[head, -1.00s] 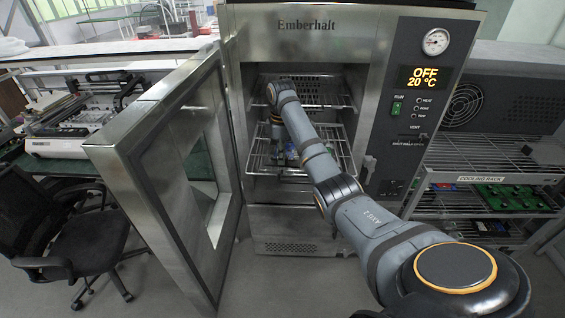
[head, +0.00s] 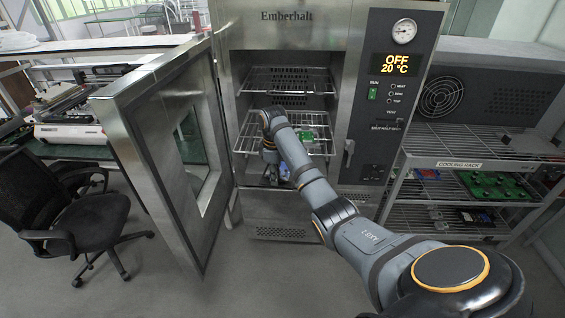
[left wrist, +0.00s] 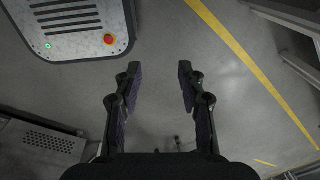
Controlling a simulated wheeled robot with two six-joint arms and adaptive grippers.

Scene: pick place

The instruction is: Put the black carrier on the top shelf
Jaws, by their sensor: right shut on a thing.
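The oven's top shelf (head: 290,78) is a wire rack and looks empty. My right gripper (head: 271,168) is low in front of the oven opening, at the lower wire shelf's front edge. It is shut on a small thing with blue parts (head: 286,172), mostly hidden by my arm. I cannot tell whether this is the black carrier, which I cannot clearly pick out elsewhere. A green board (head: 308,135) lies on the lower shelf (head: 318,149). My left gripper (left wrist: 160,70) is open and empty above the grey floor in the left wrist view.
The oven door (head: 165,150) stands open on the left. The control panel (head: 395,95) reads OFF, 20 °C. On the right, the cooling rack (head: 455,164) holds green boards (head: 495,185) and other parts. A black chair (head: 85,215) stands at the left.

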